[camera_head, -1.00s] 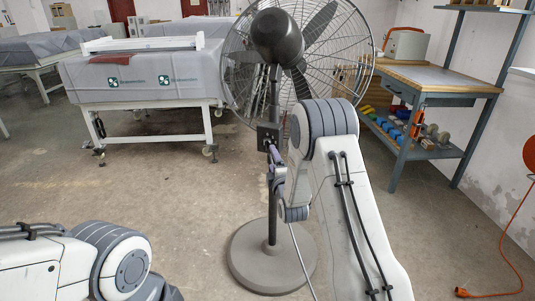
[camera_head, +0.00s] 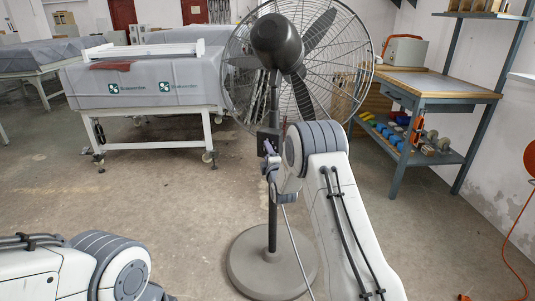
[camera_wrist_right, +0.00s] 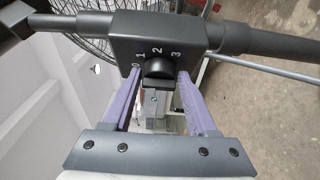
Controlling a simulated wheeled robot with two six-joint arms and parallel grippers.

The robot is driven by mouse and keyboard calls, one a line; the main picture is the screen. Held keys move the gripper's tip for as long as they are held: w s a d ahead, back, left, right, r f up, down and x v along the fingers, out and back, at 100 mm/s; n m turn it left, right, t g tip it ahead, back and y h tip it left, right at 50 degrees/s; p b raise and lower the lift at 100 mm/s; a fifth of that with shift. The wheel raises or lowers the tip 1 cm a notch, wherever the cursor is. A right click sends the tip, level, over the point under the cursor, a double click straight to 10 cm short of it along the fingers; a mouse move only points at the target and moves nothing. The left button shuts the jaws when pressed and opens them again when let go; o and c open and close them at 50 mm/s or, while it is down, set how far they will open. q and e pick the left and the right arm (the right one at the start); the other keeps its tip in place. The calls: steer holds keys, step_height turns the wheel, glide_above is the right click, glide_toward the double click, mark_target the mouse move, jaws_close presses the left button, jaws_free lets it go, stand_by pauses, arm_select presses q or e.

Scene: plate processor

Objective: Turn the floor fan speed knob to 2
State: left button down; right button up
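The floor fan (camera_head: 277,40) stands in the middle of the head view, seen from behind its dark motor. Its control box (camera_wrist_right: 190,33) fills the top of the right wrist view, with the numbers 0, 1, 2 and 3 around a black speed knob (camera_wrist_right: 158,74). The knob's exact pointing is hard to read. My right gripper (camera_wrist_right: 160,76) is open, its purple fingers one on each side of the knob, with small gaps showing. In the head view the right gripper (camera_head: 271,151) is small at the fan pole. The left arm shows at lower left, but its gripper is out of view.
The fan's round base (camera_head: 245,262) stands on the concrete floor below my right arm. A workbench (camera_head: 440,84) with a shelf of colored items is at the right. A covered table (camera_head: 150,85) stands at the left behind. An orange cable (camera_head: 507,240) hangs at far right.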

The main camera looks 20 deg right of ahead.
jaws_close()
steer(key=shift+w+a+f+m+t+h+b, duration=0.2)
steer(key=shift+m+t+h+b, duration=0.25)
steer(key=shift+m+h+b, duration=2.05)
steer(key=shift+w+a+f+m+t+h+b, duration=0.1)
steer(key=shift+f+m+t+h+b, duration=0.6)
steer(key=shift+m+b, duration=3.35)
steer(key=shift+w+a+r+m+t+h+b, duration=0.1)
steer(key=shift+r+m+t+h+b, duration=0.1)
steer(key=shift+m+h+b, duration=2.5)
steer(key=shift+m+g+b, duration=0.25)
steer(key=shift+m+b, duration=0.1)
steer(key=shift+m, duration=0.9)
steer(key=o, duration=0.5)
jaws_free()
steer(key=shift+r, duration=0.1)
steer(key=shift+o, duration=0.2)
steer(key=p+v, duration=0.3)
steer(key=v, duration=0.7)
steer(key=shift+s, duration=0.3)
steer(key=shift+y, duration=0.4)
